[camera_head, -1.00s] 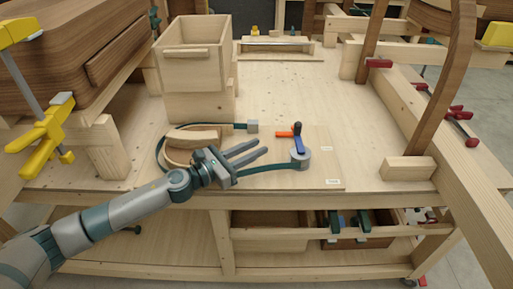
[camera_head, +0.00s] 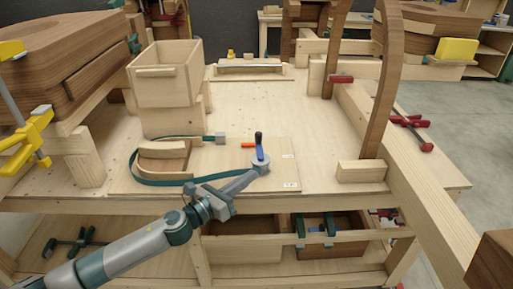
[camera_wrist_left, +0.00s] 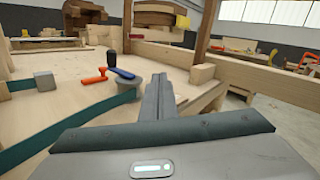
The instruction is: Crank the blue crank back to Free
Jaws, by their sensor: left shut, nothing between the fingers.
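The blue crank (camera_head: 259,154) sits on a grey drum (camera_head: 261,169) at the front right of a thin wooden board, with an upright black knob (camera_head: 258,138). An orange lever (camera_head: 248,145) lies beside the knob, pointing left. The wrist view also shows the blue crank (camera_wrist_left: 121,73), the drum (camera_wrist_left: 133,92) and the orange lever (camera_wrist_left: 90,79). My left gripper (camera_head: 250,178) is shut and empty, its tips close to the drum's near side; contact cannot be told. In the wrist view its fingers (camera_wrist_left: 158,92) are right of the drum. My right gripper is out of view.
A teal strap (camera_head: 135,165) loops around curved wooden blocks (camera_head: 163,152), between a grey block (camera_head: 220,138) and the drum. Small labels (camera_head: 289,184) on the board are unreadable. A wooden box (camera_head: 165,85) stands behind; a chair frame (camera_head: 385,90) stands right. The middle of the table is clear.

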